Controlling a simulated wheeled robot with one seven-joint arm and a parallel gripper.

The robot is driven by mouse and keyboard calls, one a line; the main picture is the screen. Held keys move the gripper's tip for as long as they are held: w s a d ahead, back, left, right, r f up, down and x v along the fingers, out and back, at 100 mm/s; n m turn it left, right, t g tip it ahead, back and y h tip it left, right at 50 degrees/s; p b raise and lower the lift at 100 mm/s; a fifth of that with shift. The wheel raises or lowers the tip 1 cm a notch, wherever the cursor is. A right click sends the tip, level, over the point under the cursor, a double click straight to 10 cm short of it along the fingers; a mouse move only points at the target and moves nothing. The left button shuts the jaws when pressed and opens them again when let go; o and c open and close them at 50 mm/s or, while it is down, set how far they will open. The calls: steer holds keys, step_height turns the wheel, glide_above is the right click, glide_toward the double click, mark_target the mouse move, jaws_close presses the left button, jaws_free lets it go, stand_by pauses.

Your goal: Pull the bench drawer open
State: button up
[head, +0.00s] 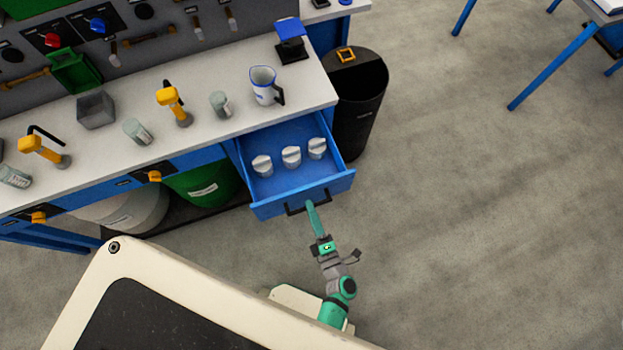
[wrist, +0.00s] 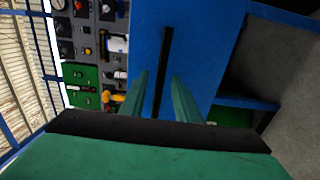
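The blue bench drawer (head: 268,209) stands pulled out from under the right end of the bench, its inside showing from above. Its black bar handle (head: 293,211) is on the front face. My gripper (head: 309,204) reaches the right part of this handle in the head view. In the wrist view, the two green fingers of my gripper (wrist: 160,74) stand apart on either side of the black handle (wrist: 165,55), with blue drawer front (wrist: 205,45) showing between each finger and the bar. The gripper looks open around the handle, not closed on it.
Several pale knobbed pieces, one a grey-white piece (head: 291,156), sit in the drawer. The bench top (head: 220,140) carries a jug (head: 263,85), cans and yellow tools. A black bin (head: 358,115) stands right of the drawer. Open floor (head: 460,220) lies to the right.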

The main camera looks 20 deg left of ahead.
steer(key=v, duration=0.9)
steer(key=shift+s, duration=0.1)
steer(key=s+d+r+m+h, duration=0.1)
steer(key=s+r+m+h, duration=0.1)
steer(key=r+m+h, duration=0.2)
steer(key=s+d+r+m+t+h, duration=0.1)
steer(key=r+m+h, duration=0.3)
steer(key=r+m, duration=0.7)
steer(key=s+d+r+m+t+h, duration=0.1)
steer(key=s+d+r+m+h, duration=0.2)
steer(key=r+m, duration=0.5)
steer(key=m+h, duration=0.1)
steer(key=m, duration=0.2)
steer(key=shift+s+m, duration=0.4)
